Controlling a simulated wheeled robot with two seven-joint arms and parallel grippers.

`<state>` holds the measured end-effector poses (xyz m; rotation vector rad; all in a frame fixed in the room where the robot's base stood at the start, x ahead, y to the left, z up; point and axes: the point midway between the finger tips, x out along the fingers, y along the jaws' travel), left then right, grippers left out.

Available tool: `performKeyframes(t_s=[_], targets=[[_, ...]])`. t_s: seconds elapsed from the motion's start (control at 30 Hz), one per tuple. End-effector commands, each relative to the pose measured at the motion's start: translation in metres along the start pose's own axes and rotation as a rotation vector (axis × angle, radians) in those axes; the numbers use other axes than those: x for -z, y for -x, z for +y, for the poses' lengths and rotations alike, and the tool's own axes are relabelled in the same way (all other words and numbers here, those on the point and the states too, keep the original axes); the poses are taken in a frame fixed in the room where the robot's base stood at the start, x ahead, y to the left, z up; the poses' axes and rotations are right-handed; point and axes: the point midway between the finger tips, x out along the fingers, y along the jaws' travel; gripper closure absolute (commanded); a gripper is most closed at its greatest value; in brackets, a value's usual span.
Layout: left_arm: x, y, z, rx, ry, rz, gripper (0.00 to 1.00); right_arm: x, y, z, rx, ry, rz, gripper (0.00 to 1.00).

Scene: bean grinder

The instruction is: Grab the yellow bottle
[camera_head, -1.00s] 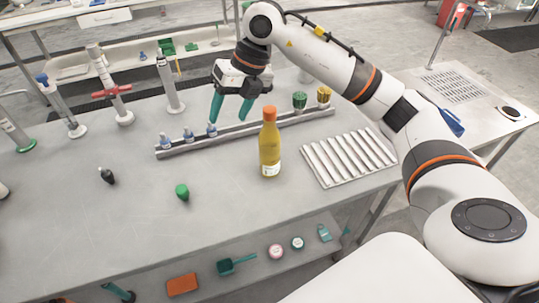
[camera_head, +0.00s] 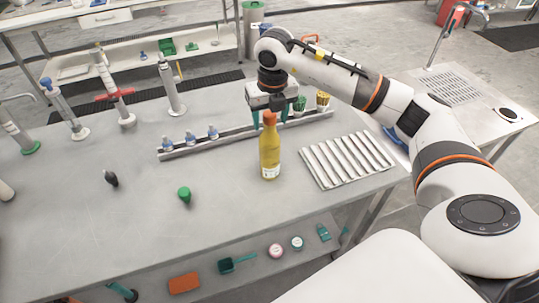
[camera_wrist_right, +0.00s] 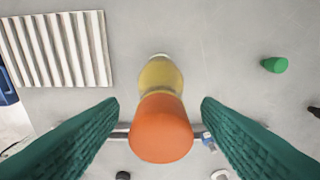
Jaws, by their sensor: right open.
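The yellow bottle (camera_head: 270,155) with an orange cap (camera_head: 269,118) stands upright on the grey table, right of the middle. My right gripper (camera_head: 274,110) is just behind the bottle's top in the head view, and the cap hides part of its fingers. In the right wrist view, the orange cap (camera_wrist_right: 161,128) and yellow body (camera_wrist_right: 160,77) lie between the two spread teal fingers (camera_wrist_right: 160,106). Gaps show on both sides of the cap. The gripper is open and empty. My left gripper is not in view.
A rail (camera_head: 232,134) with small blue-topped bottles and two green and yellow items runs behind the bottle. A white ridged tray (camera_head: 345,160) lies to its right. A green item (camera_head: 184,194) and a black item (camera_head: 111,178) stand left. The front left tabletop is clear.

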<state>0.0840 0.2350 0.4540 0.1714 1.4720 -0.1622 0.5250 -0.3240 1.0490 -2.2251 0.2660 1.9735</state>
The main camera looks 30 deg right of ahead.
Motion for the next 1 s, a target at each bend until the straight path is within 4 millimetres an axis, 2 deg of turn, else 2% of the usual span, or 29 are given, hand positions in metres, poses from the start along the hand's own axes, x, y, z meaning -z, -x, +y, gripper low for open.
performKeyframes(t_s=[0.03,0.2,0.47,0.8,0.83,1.0], targets=[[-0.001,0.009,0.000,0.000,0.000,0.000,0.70,-0.001,-0.005,-0.001,-0.001,0.000,-0.004,0.42],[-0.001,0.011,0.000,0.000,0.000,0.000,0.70,0.000,-0.025,-0.001,0.000,0.001,-0.001,0.42],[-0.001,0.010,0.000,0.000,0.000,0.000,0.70,0.000,-0.028,-0.001,0.001,0.001,0.001,0.42],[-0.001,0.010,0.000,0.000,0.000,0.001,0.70,0.000,-0.027,-0.001,0.001,0.001,0.001,0.97],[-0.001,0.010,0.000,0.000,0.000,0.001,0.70,0.000,-0.027,-0.001,0.001,0.001,0.001,1.00],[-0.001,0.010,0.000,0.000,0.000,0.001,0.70,0.000,-0.027,-0.001,0.002,0.001,0.003,1.00]])
